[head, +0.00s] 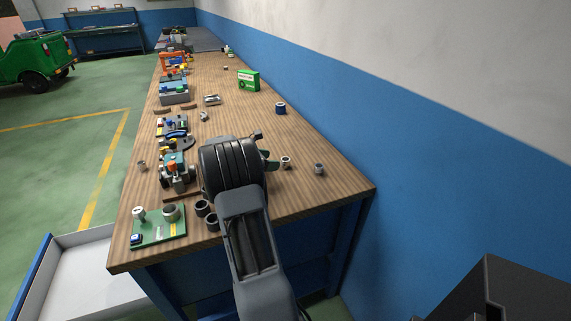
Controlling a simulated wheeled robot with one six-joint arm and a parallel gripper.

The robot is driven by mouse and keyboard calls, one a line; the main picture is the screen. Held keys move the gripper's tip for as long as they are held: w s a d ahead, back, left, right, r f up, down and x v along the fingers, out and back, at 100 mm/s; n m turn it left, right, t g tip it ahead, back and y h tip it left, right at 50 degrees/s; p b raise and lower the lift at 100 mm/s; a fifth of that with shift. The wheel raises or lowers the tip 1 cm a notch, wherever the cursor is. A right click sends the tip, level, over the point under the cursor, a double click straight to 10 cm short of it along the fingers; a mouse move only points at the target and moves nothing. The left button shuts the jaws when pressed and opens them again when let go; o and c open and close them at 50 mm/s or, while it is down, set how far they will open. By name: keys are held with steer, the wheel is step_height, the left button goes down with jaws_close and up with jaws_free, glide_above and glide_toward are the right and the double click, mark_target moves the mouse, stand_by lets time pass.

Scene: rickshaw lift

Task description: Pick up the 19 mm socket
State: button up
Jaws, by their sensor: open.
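Several small grey metal sockets stand on the wooden bench; no size marking is readable, so I cannot tell which is the 19 mm socket. One socket (286,162) stands just right of my gripper, and another socket (319,169) stands apart farther right. Two darker sockets (202,207) (211,222) stand left of my forearm. My gripper (267,149) is open over the bench, largely hidden behind my thick black wrist; I see nothing held.
The wooden bench (240,100) runs away along a blue and white wall. Tools and parts line its left side. The right front of the bench is mostly clear. A white tray (85,275) is at lower left.

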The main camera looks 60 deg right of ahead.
mark_target(284, 160)
steer(key=shift+p+x, duration=0.3)
steer(key=shift+x, duration=3.55)
steer(key=shift+w, duration=0.15)
steer(key=shift+c, duration=0.4)
steer(key=c, duration=1)
steer(key=shift+r, duration=0.15)
steer(key=shift+c, duration=0.2)
